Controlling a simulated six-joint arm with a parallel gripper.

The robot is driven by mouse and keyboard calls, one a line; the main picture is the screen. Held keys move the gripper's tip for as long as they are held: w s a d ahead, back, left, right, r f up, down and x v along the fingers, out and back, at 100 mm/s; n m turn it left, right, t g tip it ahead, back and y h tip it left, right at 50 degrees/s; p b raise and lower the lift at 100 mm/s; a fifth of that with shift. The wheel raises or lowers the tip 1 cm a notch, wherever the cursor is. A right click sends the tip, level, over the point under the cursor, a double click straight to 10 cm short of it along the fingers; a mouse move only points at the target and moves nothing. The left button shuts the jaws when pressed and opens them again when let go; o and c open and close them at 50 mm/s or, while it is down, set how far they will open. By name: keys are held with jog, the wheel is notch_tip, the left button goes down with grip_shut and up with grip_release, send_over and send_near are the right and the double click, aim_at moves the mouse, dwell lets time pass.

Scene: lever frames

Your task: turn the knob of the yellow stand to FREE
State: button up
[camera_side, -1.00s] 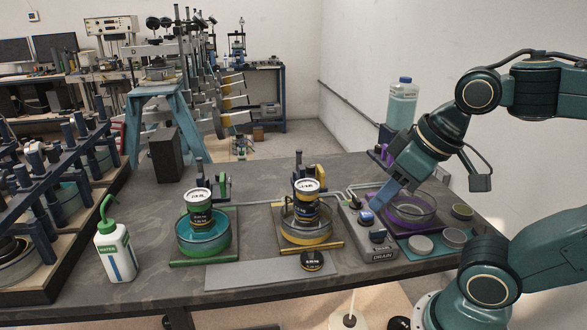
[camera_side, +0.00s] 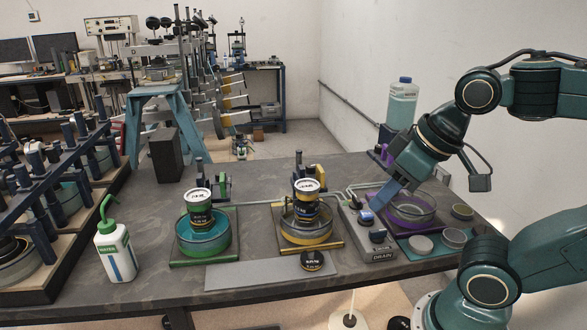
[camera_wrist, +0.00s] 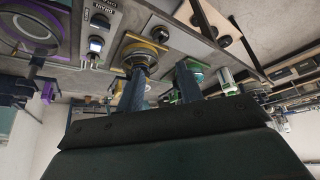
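The yellow stand (camera_side: 335,244) is right of the middle of the table. It carries a clear dish and dark, white-topped weights; it also shows in the wrist view (camera_wrist: 143,46). A grey box (camera_side: 362,236) with dark knobs and a DRAIN label stands to its right. Its knobs show in the wrist view (camera_wrist: 97,43), but which one belongs to the yellow stand, and its setting, cannot be read. My gripper (camera_side: 374,208) points down-left above this box. In the wrist view my gripper (camera_wrist: 160,70) has its two fingers apart with nothing visible between them.
The green stand (camera_side: 205,261) is left of the yellow one, and the purple dish (camera_side: 411,212) is right of the box. A WATER bottle (camera_side: 115,252) stands at the left. A flat grey plate (camera_side: 250,274) with a dark weight (camera_side: 312,260) lies in front.

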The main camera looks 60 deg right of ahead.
jog(key=shift+c, duration=0.2)
jog(key=w+d+r+m+g, duration=0.1)
jog(key=w+d+r+m, duration=0.2)
jog(key=w+r+m, duration=0.35)
jog(key=m+g, duration=0.5)
jog(key=m, duration=1.7)
send_over(310, 166)
notch_tip(310, 166, down, 4)
jog(key=shift+w+f, duration=0.15)
jog(key=shift+f, duration=0.05)
jog(key=shift+f, duration=0.1)
notch_tip(310, 166, down, 14)
jog(key=shift+r, duration=0.2)
